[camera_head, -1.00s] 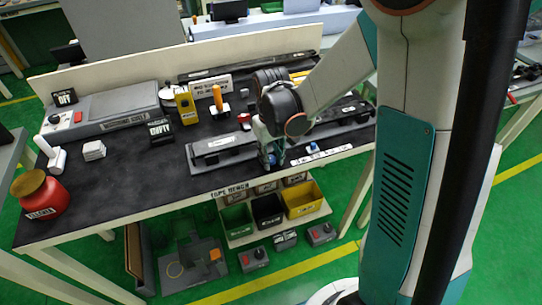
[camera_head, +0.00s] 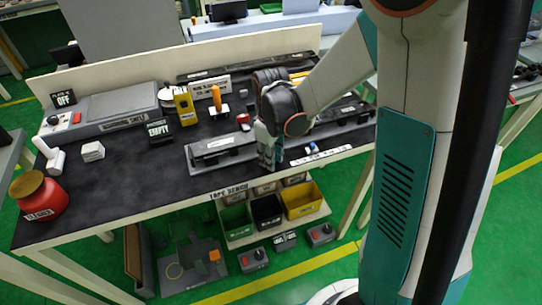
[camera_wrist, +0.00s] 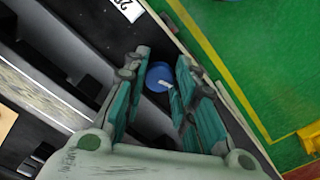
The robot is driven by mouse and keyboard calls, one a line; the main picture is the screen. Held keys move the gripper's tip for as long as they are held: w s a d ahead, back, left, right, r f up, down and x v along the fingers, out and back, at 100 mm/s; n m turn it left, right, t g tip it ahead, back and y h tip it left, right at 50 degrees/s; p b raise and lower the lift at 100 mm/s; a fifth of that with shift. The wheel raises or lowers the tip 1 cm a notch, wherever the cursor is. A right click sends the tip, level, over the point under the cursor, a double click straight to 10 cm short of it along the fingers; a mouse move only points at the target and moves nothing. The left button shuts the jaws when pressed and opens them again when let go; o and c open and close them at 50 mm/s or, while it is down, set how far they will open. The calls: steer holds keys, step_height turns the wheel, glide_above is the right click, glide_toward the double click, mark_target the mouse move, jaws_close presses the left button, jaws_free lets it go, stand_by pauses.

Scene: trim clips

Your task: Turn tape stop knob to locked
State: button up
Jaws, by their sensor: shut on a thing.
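The blue round tape stop knob (camera_wrist: 160,76) with a pale pointer bar shows in the wrist view, between the two teal fingers of my gripper (camera_wrist: 162,82). My gripper is shut on the knob, its fingers on either side of it. In the head view my gripper (camera_head: 268,158) points down at the front edge of the dark bench and hides the knob. I cannot read from these frames which mark the pointer bar faces.
A long grey fixture (camera_head: 222,148) lies along the bench beside my gripper. A white label strip (camera_head: 322,155) runs along the front edge to the right. A red jar (camera_head: 40,200) stands at the left corner. Coloured bins (camera_head: 303,200) sit on a shelf below.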

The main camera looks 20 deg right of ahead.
steer(key=o, duration=1.1)
steer(key=shift+c, duration=0.2)
